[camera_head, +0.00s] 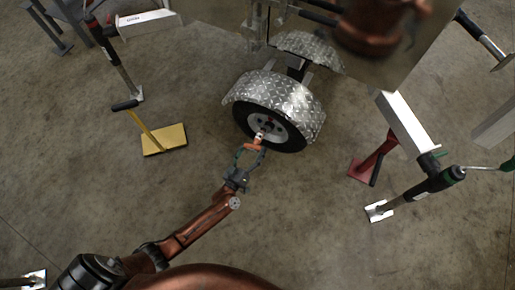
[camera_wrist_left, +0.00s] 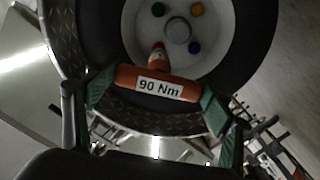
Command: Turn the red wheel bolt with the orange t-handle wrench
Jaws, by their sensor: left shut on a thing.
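My left gripper (camera_head: 250,154) is shut on the orange t-handle wrench (camera_head: 256,141). In the left wrist view the green fingers of the left gripper (camera_wrist_left: 158,93) hold the two ends of the wrench's crossbar (camera_wrist_left: 185,90), which bears a "90 Nm" label. The wrench's shaft points at the wheel (camera_head: 278,136), its tip at the lower left of the hub (camera_wrist_left: 177,30). Yellow, green and blue bolts (camera_wrist_left: 195,47) show around the hub. My right gripper is not in view.
A diamond-plate fender (camera_head: 285,94) arches over the tyre. A yellow stand (camera_head: 164,140) is on the floor at left, a red stand (camera_head: 367,163) at right. A trailer beam (camera_head: 405,118) and jack foot (camera_head: 379,211) stand at right. Floor around my left arm is clear.

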